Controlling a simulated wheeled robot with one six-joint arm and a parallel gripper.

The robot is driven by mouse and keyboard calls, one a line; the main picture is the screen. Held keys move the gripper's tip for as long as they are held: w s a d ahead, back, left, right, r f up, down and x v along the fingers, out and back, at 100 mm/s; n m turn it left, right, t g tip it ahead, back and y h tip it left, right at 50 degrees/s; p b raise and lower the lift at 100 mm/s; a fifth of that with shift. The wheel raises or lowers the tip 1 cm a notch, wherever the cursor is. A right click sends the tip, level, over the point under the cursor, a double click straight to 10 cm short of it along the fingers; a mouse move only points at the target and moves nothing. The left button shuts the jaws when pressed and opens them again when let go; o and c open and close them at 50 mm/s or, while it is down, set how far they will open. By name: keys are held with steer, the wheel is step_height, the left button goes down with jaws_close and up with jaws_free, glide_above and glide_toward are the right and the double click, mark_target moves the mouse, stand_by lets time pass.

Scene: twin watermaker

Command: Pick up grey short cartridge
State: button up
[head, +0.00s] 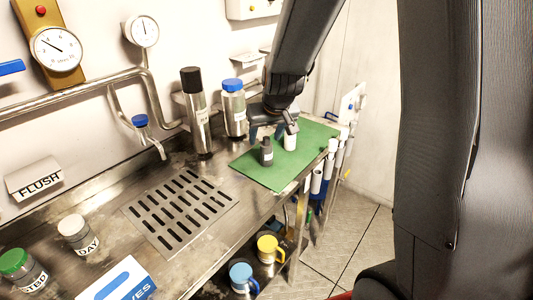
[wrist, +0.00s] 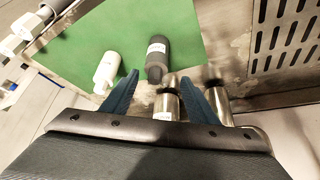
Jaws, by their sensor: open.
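The grey short cartridge (head: 267,152) stands on a green mat (head: 283,180) on the steel counter. It also shows in the wrist view (wrist: 157,60), where it appears ahead of and between the fingertips, apart from them. A white cartridge (head: 290,139) stands beside it on the mat, and it shows left of the grey one in the wrist view (wrist: 107,70). My gripper (head: 266,128) is above the mat, close to the grey cartridge. Its two blue fingers are spread in the wrist view (wrist: 157,90), with nothing held between them.
A tall steel bottle with black cap (head: 196,115) and a blue-capped bottle (head: 233,108) stand behind, left of my gripper. A drain grate (head: 180,212) lies left of the mat. White tubes (head: 328,165) line the counter's right edge. Mugs (head: 269,248) sit below.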

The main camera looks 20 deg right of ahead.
mark_target(267, 140)
steer(key=f, duration=0.1)
steer(key=w+f+b, duration=0.1)
steer(key=f, duration=0.2)
steer(key=shift+w+d+b, duration=0.3)
steer(key=shift+d+b, duration=0.1)
steer(key=shift+w+f, duration=0.25)
steer(key=shift+f, duration=0.15)
steer(key=c, duration=1.3)
steer(key=shift+o, duration=0.2)
steer(key=shift+r, duration=0.15)
